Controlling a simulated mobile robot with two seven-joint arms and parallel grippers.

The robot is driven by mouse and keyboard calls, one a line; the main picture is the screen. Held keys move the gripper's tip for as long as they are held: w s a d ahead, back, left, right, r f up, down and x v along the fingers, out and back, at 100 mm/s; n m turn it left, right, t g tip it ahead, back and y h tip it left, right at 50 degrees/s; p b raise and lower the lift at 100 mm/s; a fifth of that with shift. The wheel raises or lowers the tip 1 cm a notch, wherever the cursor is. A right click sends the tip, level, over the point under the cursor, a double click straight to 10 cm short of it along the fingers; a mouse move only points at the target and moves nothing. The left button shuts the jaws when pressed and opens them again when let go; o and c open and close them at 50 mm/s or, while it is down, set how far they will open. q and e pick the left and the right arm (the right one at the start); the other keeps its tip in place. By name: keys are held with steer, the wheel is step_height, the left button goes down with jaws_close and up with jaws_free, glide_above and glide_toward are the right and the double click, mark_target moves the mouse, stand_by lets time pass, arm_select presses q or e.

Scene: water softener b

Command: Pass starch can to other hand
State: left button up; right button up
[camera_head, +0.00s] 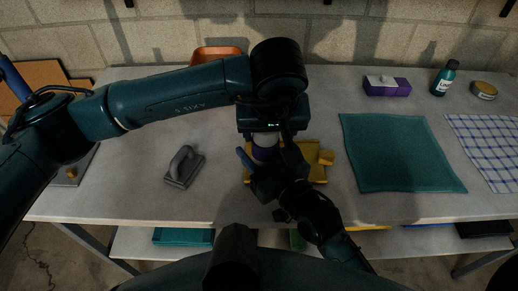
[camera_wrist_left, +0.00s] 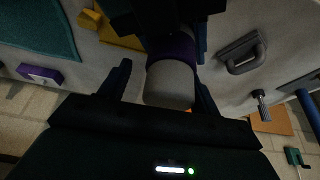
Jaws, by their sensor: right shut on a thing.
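The starch can (camera_head: 265,149), a can with a purple band and pale end, is above the table's middle. My right gripper (camera_head: 268,158) is shut on it from the front. My left gripper (camera_head: 272,122) hangs from above at the can's far end. In the left wrist view the can's pale end (camera_wrist_left: 170,86) lies between the open fingers of the left gripper (camera_wrist_left: 160,80). A clear gap shows on one side; the other finger is close to the can, and I cannot tell if it touches. The right gripper's dark body hides the can's far part there.
A yellow object (camera_head: 318,173) lies beneath the grippers. A teal mat (camera_head: 400,155), purple box (camera_head: 387,87), dark bottle (camera_head: 444,78), yellow tin (camera_head: 483,90) and checked cloth (camera_head: 490,145) are to the right.

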arm_select(q)
steer(key=shift+o, duration=1)
arm_select(e)
steer(key=shift+d, duration=0.1)
steer(key=shift+w, duration=0.1)
